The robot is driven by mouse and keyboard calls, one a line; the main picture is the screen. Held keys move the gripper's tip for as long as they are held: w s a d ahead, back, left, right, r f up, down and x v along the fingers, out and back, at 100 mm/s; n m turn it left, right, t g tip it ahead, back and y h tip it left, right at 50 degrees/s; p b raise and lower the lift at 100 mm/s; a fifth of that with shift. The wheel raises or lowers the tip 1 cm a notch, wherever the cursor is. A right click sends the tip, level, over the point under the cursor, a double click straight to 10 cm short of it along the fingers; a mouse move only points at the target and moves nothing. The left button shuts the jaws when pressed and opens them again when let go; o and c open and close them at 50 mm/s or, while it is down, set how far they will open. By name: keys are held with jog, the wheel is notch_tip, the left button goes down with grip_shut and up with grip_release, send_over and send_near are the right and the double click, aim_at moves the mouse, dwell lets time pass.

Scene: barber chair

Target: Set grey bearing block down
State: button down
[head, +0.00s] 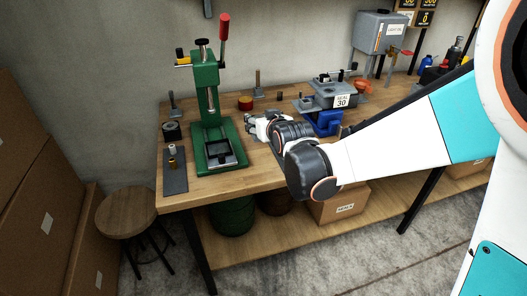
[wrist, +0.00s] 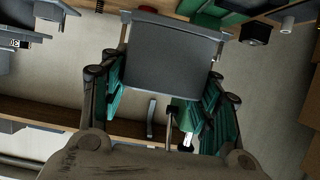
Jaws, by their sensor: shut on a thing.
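My gripper (wrist: 165,82) is shut on a grey bearing block (wrist: 172,52) in the wrist view. The block is a broad grey piece with a wider top edge, between the green-padded fingers. In the head view, my gripper (head: 258,124) is above the wooden bench, just right of the green press. I cannot make out the block clearly there, as my wrist covers much of that spot. Whether the block touches any surface cannot be told.
The green press (head: 205,85) with a red-handled lever stands left of my gripper. A grey slab with a small post (head: 174,170) lies at the bench's left. A blue vise (head: 322,122) under a grey part marked SEAL 30 (head: 334,95) is to the right. A stool (head: 126,212) stands front left.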

notch_tip(320, 180, down, 15)
jog(key=b, duration=0.5)
jog(key=shift+r+b, duration=0.1)
jog(key=shift+b, duration=0.25)
jog(key=c, duration=0.6)
grip_release()
jog(key=shift+s+r, duration=0.15)
jog(key=shift+s, duration=0.1)
jog(key=p+v, duration=0.4)
jog(key=v, duration=0.7)
jog(key=shift+s+d, duration=0.1)
jog(key=shift+s, duration=0.1)
